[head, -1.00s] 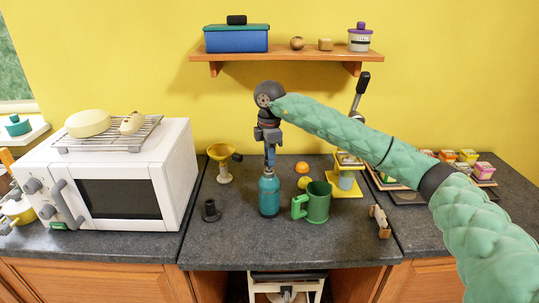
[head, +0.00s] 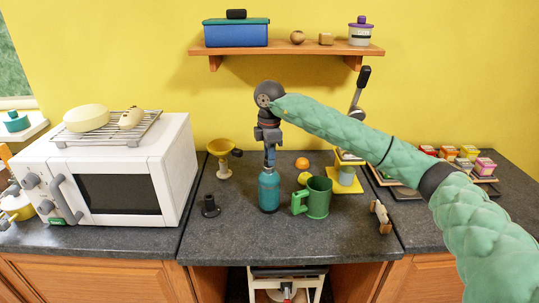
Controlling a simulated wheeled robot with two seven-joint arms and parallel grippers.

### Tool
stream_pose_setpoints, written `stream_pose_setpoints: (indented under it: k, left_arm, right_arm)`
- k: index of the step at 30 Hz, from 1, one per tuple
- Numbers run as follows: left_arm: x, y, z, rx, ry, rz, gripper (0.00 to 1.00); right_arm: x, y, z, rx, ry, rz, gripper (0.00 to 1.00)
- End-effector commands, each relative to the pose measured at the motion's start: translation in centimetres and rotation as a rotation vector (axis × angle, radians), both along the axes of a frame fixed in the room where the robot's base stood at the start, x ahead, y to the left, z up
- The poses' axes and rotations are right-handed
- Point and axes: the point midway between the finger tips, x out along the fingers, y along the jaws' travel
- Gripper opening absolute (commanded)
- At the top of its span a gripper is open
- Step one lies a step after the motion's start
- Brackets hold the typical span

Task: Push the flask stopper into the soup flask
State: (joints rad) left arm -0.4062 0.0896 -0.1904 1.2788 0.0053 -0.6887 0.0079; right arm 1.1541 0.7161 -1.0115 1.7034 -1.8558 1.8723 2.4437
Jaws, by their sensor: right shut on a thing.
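The soup flask (head: 269,193) is a teal bottle standing upright on the dark worktop in the head view. My right gripper (head: 270,164) points straight down directly above the flask's mouth. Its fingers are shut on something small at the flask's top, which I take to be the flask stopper. The fingers hide most of the stopper, so I cannot tell how deep it sits in the neck. My left gripper is not in view.
A green mug (head: 318,197) stands close to the flask's right. A small black stand (head: 210,206) and a yellow funnel (head: 222,147) are to its left. A white microwave (head: 165,140) fills the left side. The worktop in front of the flask is clear.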

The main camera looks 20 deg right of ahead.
Motion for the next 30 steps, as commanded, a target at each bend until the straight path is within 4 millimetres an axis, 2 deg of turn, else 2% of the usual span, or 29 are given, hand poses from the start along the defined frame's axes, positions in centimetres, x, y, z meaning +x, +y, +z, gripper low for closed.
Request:
stream_pose_setpoints:
  k: [14, 15, 18, 24, 27, 30]
  left_arm:
    - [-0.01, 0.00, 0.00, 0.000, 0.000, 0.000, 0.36]
    - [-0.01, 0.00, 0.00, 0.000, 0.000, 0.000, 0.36]
    - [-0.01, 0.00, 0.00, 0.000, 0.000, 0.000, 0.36]
    - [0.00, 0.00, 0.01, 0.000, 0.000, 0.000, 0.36]
    - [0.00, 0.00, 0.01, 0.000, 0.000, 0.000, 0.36]
    - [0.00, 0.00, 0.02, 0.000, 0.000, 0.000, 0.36]
  right_arm:
    - [-0.04, 0.01, -0.18, -0.001, 0.003, 0.000, 0.07]
    - [-0.05, 0.02, -0.19, -0.001, 0.003, 0.000, 0.34]
    - [-0.04, 0.01, -0.17, -0.001, 0.002, 0.000, 0.54]
    - [-0.03, 0.01, -0.11, -0.001, 0.002, 0.000, 0.54]
    - [-0.02, 0.01, -0.09, -0.001, 0.001, 0.000, 0.68]
    - [-0.02, 0.01, -0.09, -0.001, 0.001, 0.000, 0.68]
